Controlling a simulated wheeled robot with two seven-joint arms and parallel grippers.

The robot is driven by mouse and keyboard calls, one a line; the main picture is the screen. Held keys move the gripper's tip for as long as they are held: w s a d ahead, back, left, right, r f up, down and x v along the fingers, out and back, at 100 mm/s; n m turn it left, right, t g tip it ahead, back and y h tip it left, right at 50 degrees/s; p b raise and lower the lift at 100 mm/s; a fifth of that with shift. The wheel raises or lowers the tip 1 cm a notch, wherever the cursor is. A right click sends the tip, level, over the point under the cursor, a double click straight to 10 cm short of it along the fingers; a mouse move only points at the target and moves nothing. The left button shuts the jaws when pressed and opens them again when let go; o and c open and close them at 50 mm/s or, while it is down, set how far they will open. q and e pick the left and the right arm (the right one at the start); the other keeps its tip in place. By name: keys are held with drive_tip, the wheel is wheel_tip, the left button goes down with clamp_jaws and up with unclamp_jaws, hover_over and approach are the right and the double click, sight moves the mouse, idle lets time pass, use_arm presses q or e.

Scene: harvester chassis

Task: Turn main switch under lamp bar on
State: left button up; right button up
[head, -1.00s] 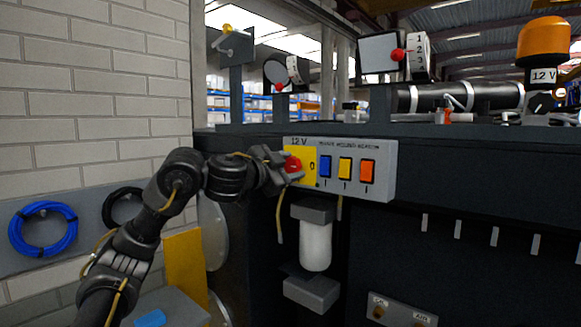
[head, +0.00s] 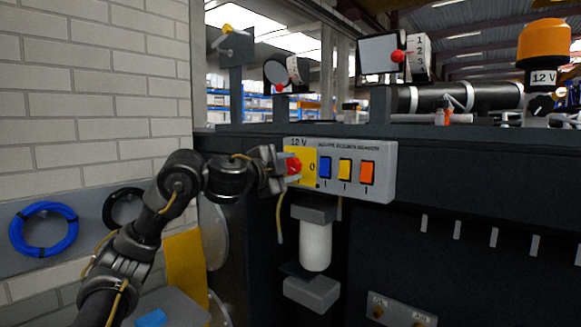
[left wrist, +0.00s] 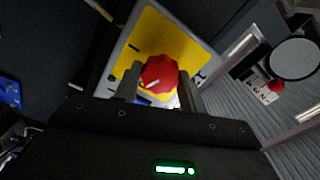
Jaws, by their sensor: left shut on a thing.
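The main switch is a red rotary knob (head: 293,166) on a yellow plate (head: 308,179) at the left end of a grey panel marked 12 V. My left gripper (head: 287,167) reaches it from the left. In the left wrist view, the red knob (left wrist: 158,74) sits between the two fingers of my left gripper (left wrist: 160,88), which are shut on its sides. A white pointer line shows on the knob, and dark marks show on the yellow plate (left wrist: 152,38). The exact mark it points at is hard to tell. My right gripper is not in view.
Blue (head: 325,167), yellow (head: 345,169) and orange (head: 367,172) rocker switches sit right of the knob on the grey panel (head: 388,160). A white filter cylinder (head: 315,245) hangs below. An orange beacon (head: 545,40) stands at upper right. A brick wall is at left.

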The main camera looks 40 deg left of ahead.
use_arm(q)
drive_tip(key=m, duration=0.9)
drive_tip(key=shift+f+m, duration=0.1)
drive_tip(key=shift+m, duration=2.2)
drive_tip(key=o, duration=1)
drive_tip(key=shift+c, duration=0.2)
